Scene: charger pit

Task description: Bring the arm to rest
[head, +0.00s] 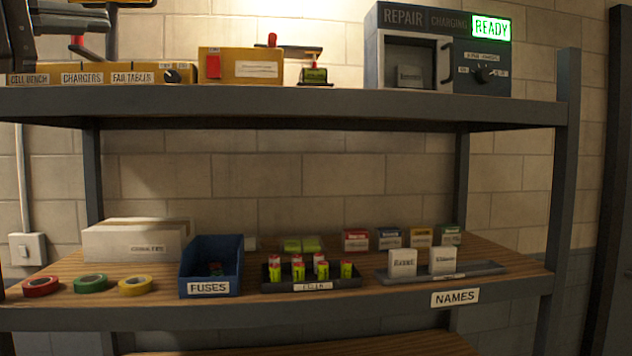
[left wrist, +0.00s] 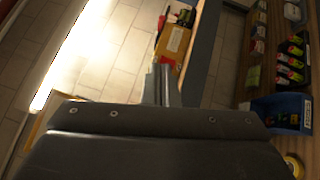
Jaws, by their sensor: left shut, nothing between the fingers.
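My left gripper (head: 72,23) is at the top left of the head view, above the upper shelf's left end, dark and partly cut off by the frame edge. In the left wrist view its fingers (left wrist: 160,85) are together with nothing between them. They point toward the yellow box (left wrist: 174,42) with clear space around them. That yellow box also shows in the head view (head: 240,66), with a red switch. My right gripper is in neither view.
The upper shelf (head: 300,103) also bears the repair charging unit (head: 480,60) with a lit READY sign. The lower shelf holds a blue fuses bin (head: 211,265), tape rolls (head: 90,283), a white carton (head: 135,240) and a cell tray (head: 313,284). The right post (head: 562,150) bounds the shelving.

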